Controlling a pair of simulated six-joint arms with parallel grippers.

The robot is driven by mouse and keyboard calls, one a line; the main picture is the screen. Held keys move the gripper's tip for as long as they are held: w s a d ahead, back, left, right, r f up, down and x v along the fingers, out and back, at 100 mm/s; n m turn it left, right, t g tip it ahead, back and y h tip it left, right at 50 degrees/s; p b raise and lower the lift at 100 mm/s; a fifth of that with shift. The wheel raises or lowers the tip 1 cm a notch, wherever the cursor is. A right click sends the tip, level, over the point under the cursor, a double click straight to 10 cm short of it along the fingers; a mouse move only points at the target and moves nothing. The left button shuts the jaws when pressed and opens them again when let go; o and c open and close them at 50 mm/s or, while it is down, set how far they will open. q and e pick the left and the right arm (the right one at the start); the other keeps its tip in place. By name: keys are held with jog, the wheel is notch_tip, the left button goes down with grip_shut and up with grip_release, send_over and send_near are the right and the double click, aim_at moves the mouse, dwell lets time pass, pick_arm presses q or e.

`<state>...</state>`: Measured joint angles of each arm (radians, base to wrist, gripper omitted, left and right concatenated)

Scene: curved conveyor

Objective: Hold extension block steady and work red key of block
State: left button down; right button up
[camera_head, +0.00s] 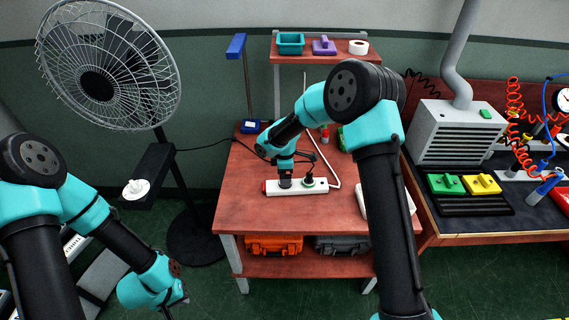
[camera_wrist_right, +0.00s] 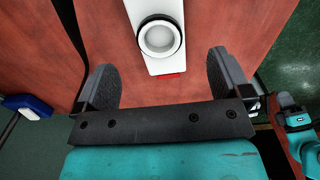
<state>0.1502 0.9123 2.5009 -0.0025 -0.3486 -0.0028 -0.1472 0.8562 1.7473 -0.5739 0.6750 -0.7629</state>
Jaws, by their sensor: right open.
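The white extension block (camera_head: 322,187) lies on the red-brown workbench, with a dark plug (camera_head: 308,182) in it. Its red key (camera_head: 265,187) is at the left end. In the right wrist view the block (camera_wrist_right: 133,8) runs up from between the fingers, with a round socket (camera_wrist_right: 160,38) and the red key (camera_wrist_right: 172,76) at its near end. My right gripper (camera_wrist_right: 162,85) is open, its fingers on either side of that end and apart from it. My left gripper (camera_head: 178,302) hangs at the lower left, away from the bench; its jaw opening is unclear.
A white cord (camera_head: 334,165) and dark cables lie behind the block. A raised shelf (camera_head: 326,59) holds a teal bin, a purple item and a tape roll. A fan (camera_head: 100,75) stands left of the bench. The bench's front left (camera_head: 245,215) is clear.

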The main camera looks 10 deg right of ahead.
aim_at(297, 185)
notch_tip(297, 185, down, 8)
jog(key=shift+r, duration=0.2)
jog(key=shift+c, duration=0.2)
jog(key=c, duration=1.2)
jog(key=shift+c, duration=0.2)
dwell(2.7)
